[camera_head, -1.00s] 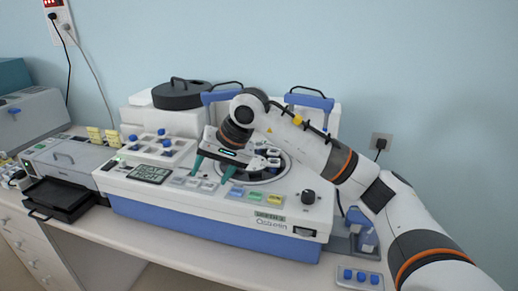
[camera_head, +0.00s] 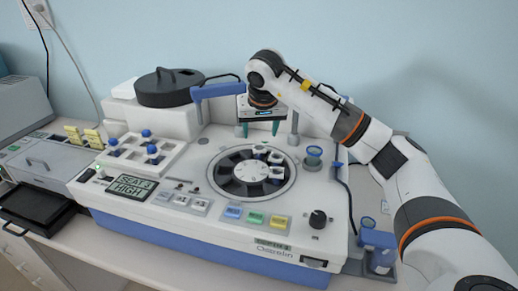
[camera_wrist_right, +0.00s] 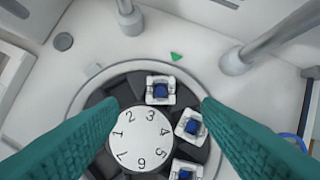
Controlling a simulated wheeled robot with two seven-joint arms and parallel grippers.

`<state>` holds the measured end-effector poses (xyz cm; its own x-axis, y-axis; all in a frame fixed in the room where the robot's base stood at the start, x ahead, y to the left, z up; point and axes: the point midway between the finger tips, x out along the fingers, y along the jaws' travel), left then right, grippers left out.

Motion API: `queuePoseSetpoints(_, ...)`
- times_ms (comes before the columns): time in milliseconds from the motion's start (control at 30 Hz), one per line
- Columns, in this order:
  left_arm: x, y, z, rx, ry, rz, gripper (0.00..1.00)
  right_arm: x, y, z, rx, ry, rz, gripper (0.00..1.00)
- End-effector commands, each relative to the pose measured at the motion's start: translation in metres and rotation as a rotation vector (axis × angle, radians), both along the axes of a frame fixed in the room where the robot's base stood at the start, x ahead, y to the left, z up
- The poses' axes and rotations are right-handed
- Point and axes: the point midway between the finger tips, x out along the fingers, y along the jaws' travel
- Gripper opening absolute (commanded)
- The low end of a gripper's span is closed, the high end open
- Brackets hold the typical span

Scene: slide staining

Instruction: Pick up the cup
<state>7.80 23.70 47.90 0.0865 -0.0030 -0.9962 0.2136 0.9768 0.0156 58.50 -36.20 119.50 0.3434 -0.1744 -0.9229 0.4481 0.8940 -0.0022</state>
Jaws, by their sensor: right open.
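The machine's round rotor (camera_head: 232,186) has several dark slots around a white numbered hub, which also shows in the right wrist view (camera_wrist_right: 140,136). White cups with blue tops sit in slots on its right side. One cup (camera_wrist_right: 160,90) is by number 3, another (camera_wrist_right: 191,126) is by 4, and a third (camera_wrist_right: 186,171) is lower right. In the head view they are at the rotor's right (camera_head: 277,157). My right gripper (camera_head: 260,131) is open and empty, pointing down above the rotor's back edge. Its teal fingers (camera_wrist_right: 160,125) flank the hub and cups in the wrist view. My left gripper is out of view.
The display (camera_head: 131,187) reads "SEAT 3 HIGH". A white rack (camera_head: 135,165) with blue-knobbed pieces is at left, a dark round lid (camera_head: 170,88) behind it. Posts (camera_wrist_right: 236,62) of the blue-handled frame (camera_head: 215,91) stand behind the rotor.

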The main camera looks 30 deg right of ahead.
Motion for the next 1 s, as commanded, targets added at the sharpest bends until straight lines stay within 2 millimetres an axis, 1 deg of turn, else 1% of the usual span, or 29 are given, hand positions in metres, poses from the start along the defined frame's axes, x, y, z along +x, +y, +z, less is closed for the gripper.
queuePoseSetpoints(67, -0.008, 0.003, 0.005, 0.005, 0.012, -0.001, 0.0, 0.004, -0.002, -0.01, 0.002, 0.003, -0.001, 0.59)
queuePoseSetpoints(167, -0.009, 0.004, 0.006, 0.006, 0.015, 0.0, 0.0, 0.007, -0.003, -0.017, 0.002, 0.0, -0.001, 0.59)
queuePoseSetpoints(267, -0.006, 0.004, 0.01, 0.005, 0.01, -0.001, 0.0, 0.008, -0.004, -0.023, 0.003, 0.002, -0.001, 0.59)
queuePoseSetpoints(467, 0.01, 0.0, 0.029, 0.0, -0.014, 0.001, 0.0, 0.015, -0.009, -0.049, 0.003, 0.005, 0.0, 0.59)
queuePoseSetpoints(500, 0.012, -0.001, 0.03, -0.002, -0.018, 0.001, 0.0, 0.017, -0.009, -0.055, 0.004, 0.004, 0.001, 0.59)
queuePoseSetpoints(600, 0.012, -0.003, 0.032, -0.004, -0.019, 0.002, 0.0, 0.021, -0.011, -0.065, 0.003, 0.002, -0.001, 0.59)
queuePoseSetpoints(700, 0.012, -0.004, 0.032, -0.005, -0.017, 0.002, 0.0, 0.022, -0.012, -0.068, 0.002, 0.0, 0.0, 0.59)
queuePoseSetpoints(867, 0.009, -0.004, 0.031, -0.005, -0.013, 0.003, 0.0, 0.022, -0.012, -0.069, 0.002, -0.001, 0.001, 0.59)
queuePoseSetpoints(900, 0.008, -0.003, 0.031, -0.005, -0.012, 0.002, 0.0, 0.022, -0.012, -0.069, 0.002, -0.001, 0.001, 0.56)
queuePoseSetpoints(967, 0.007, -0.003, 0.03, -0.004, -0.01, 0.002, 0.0, 0.022, -0.012, -0.069, 0.002, -0.001, 0.001, 0.46)
queuePoseSetpoints(1000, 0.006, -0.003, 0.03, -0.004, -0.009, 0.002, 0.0, 0.022, -0.012, -0.069, 0.002, -0.001, 0.001, 0.39)
